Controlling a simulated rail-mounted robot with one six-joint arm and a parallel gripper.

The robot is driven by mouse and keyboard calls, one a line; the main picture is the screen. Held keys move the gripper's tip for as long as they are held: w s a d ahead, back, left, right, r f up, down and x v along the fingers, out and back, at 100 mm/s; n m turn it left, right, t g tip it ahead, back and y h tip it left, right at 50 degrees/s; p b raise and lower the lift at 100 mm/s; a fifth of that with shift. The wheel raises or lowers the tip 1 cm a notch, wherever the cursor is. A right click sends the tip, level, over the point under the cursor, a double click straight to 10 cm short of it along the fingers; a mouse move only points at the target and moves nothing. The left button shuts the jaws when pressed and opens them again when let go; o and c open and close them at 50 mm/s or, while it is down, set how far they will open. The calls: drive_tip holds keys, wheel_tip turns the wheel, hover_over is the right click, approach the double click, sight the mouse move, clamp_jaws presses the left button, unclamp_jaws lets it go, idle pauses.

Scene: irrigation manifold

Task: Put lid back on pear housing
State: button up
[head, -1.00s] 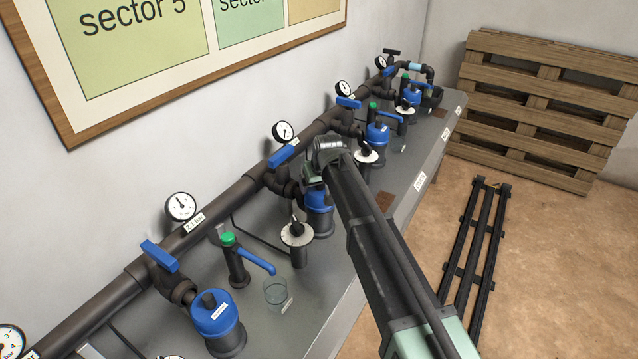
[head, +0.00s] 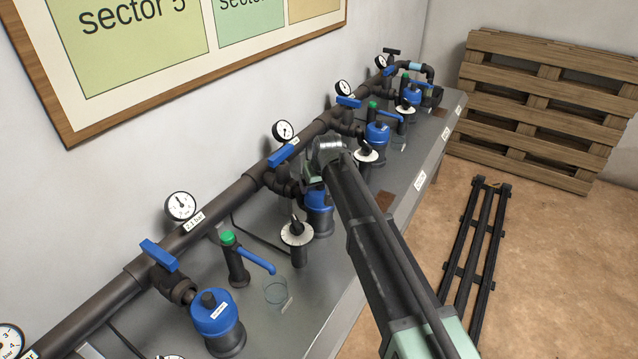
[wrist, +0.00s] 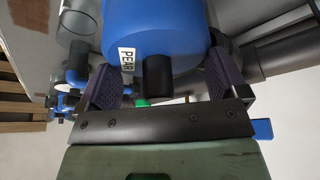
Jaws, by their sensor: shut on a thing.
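The blue lid (wrist: 150,30) with the label PEAR (wrist: 127,59) and a dark knob (wrist: 157,77) fills the upper middle of the wrist view. My gripper (wrist: 160,82) is shut on this lid, with one ridged finger pad on each side. In the head view the blue lid (head: 319,200) shows at the dark pear housing (head: 321,226), just below my gripper (head: 314,182). My arm hides part of the lid and housing there. Whether the lid is fully seated or slightly above the housing I cannot tell.
A dial valve (head: 297,234) stands close to the left of the pear housing. A blue-topped housing (head: 217,315), a green-capped tap (head: 233,257) and a glass beaker (head: 277,292) are nearer. The manifold pipe (head: 235,200) runs along the wall behind.

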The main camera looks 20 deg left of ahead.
idle(0.3)
drive_tip(key=o, duration=0.6)
wheel_tip(320, 180, up, 8)
drive_tip(key=p, duration=0.8)
drive_tip(key=shift+r, duration=0.1)
drive_tip(key=shift+c, duration=0.3)
clamp_jaws()
idle(1.4)
